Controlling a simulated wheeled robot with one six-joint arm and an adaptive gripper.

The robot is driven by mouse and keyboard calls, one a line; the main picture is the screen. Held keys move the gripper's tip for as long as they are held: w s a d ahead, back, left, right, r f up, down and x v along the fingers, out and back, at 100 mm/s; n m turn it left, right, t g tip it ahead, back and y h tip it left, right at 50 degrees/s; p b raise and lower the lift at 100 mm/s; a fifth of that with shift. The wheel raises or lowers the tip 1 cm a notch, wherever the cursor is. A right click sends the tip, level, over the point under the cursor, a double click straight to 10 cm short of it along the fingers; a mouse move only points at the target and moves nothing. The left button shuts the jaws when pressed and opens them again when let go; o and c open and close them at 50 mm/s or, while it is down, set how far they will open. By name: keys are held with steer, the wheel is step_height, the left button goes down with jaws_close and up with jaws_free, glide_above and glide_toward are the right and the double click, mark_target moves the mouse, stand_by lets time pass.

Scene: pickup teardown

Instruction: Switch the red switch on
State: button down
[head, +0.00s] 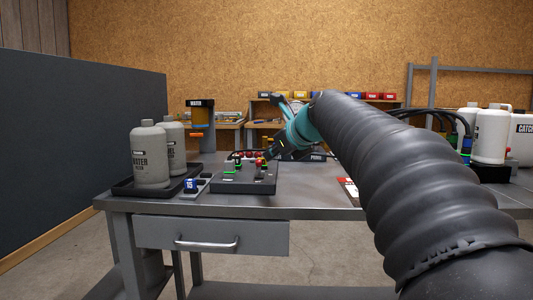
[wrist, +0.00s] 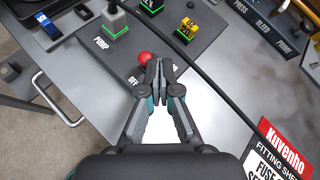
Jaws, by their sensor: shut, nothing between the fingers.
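The red switch has a round red knob (wrist: 145,58) on a dark control box (wrist: 118,68), near a label that reads "OF…", partly covered. In the head view the box (head: 232,186) sits on the grey table, and a small red knob (head: 259,162) shows at its right side. My gripper (wrist: 160,66) is shut and empty. Its fingertips are just right of the red knob in the wrist view; I cannot tell whether they touch it. In the head view my gripper (head: 268,154) is low over the box's right side. The lever's base is partly hidden by the fingers.
Grey and yellow plugs (wrist: 116,20) (wrist: 186,28) with green-lit bases stand on the box. A black cable (wrist: 210,78) runs past my gripper. Water bottles (head: 150,155) stand in a tray at left. A red-and-white label (wrist: 278,150) lies on the table.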

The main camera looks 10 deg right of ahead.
steer(key=shift+s+d+f, duration=0.2)
steer(key=shift+s+d, duration=0.1)
steer(key=shift+s, duration=0.15)
steer(key=shift+s+d+f, duration=0.15)
steer(key=shift+s+d, duration=0.1)
steer(key=shift+s, duration=0.15)
steer(key=v, duration=1)
steer(key=shift+r, duration=0.15)
steer(key=f+b, duration=0.1)
steer(key=s+f+b, duration=0.2)
steer(key=shift+a+b, duration=0.3)
steer(key=shift+b, duration=0.05)
steer(key=shift+f, duration=0.1)
